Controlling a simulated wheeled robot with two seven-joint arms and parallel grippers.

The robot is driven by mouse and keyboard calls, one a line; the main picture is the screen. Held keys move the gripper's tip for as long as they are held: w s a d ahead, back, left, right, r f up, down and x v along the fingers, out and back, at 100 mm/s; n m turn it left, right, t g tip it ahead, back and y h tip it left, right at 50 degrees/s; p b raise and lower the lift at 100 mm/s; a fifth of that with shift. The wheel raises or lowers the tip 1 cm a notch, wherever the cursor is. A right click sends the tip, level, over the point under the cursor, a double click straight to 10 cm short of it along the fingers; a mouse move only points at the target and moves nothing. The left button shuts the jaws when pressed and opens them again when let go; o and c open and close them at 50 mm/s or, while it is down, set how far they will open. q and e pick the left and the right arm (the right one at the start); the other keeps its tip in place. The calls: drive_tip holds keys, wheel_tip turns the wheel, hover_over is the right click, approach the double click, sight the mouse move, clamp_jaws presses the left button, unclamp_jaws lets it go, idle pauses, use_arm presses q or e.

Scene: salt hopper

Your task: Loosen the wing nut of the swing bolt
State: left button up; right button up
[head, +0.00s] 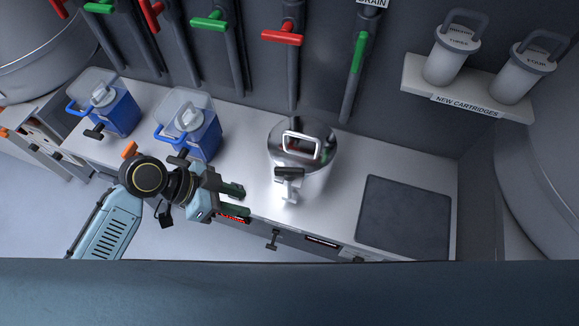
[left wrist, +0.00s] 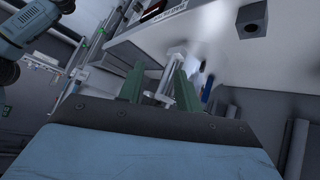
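My right gripper is out of view.
Two blue jugs (head: 118,112) (head: 206,139) stand on the left of the bench. A dark mat (head: 404,217) lies at right. Red and green valve handles (head: 283,37) line the back wall. A shelf (head: 420,86) holds two white cartridges. Drawer handles (head: 272,240) jut from the front.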

use_arm(q)
wheel_tip(320, 180, up, 5)
drive_tip(key=w+m+g+h, duration=0.1)
drive_tip(key=w+m+h, duration=0.1)
drive_tip(key=m, duration=0.1)
drive_tip(key=m+h, duration=0.2)
approach(289, 169)
drive_tip(key=shift+g, duration=0.4)
drive_tip(key=x, duration=0.3)
drive_tip(key=p+x, duration=0.1)
drive_tip(key=x, duration=0.6)
drive_tip(key=shift+w+p, duration=0.3)
clamp_jaws()
